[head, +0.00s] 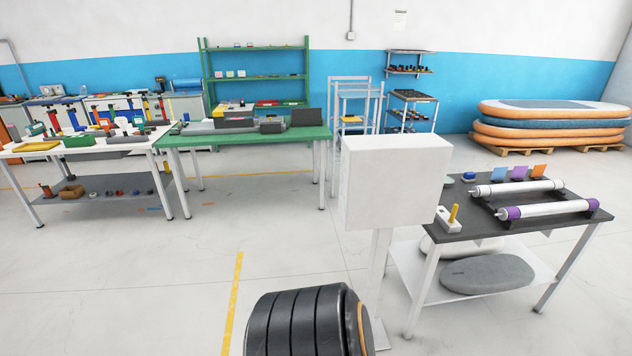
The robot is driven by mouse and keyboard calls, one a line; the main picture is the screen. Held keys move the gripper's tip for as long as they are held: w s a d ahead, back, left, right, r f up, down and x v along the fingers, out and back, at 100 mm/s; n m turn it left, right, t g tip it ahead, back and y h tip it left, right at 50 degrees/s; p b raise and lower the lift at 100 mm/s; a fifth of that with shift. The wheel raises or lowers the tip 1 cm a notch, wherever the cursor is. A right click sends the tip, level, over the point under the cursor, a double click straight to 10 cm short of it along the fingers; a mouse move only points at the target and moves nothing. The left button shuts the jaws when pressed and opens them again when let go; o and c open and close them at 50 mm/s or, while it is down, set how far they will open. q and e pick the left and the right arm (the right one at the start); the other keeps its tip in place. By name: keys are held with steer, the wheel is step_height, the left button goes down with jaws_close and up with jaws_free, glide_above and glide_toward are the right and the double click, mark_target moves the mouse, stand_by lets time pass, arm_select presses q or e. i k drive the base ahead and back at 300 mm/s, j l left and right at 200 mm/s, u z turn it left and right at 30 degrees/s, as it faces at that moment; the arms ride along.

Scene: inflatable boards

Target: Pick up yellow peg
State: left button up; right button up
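A small yellow peg (453,214) stands upright, slightly tilted in the picture, at the near left corner of the dark-topped table (490,226) on the right. Its lower end meets a small light grey block (447,224); I cannot tell whether it sits in it or behind it. Neither of my grippers shows in the head view.
A white box-shaped panel on a post (395,182) stands just left of the dark table. A black ribbed drum (300,322) is at the bottom. White rollers (545,208) lie on the dark table. A green table (260,138) stands farther back. Floor at left is clear.

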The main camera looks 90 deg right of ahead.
mark_target(452, 219)
steer(key=z, duration=3.85)
